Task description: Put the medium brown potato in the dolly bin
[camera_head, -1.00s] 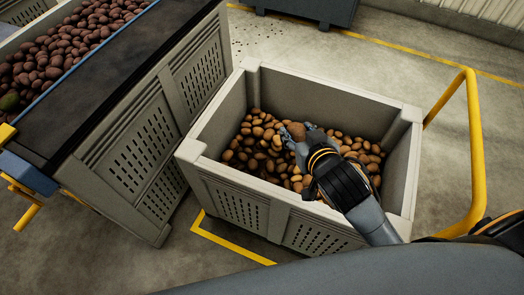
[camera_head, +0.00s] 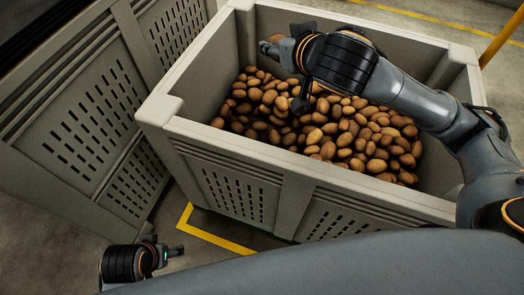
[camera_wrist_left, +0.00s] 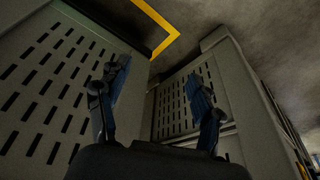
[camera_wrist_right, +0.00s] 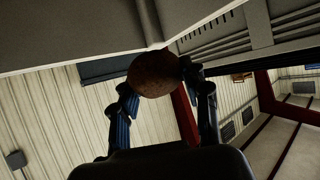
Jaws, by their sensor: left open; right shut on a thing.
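My right gripper (camera_head: 270,47) is shut on a round brown potato, raised near the far left part of the grey bin in the head view. The potato (camera_wrist_right: 153,74) shows clearly between both fingers in the right wrist view; in the head view it is mostly hidden by the gripper. The open-topped grey bin (camera_head: 290,163) holds many loose brown potatoes (camera_head: 345,130). I cannot tell the exact height of the held potato above the rim. My left gripper (camera_head: 168,246) is open and empty, low in front of the bin; its spread fingers show in the left wrist view (camera_wrist_left: 162,72).
A second grey slatted bin (camera_head: 90,125) stands close on the left. A yellow rail (camera_head: 503,38) rises at the upper right. Yellow floor lines (camera_head: 212,233) mark the concrete. There is some free floor in front of the bins.

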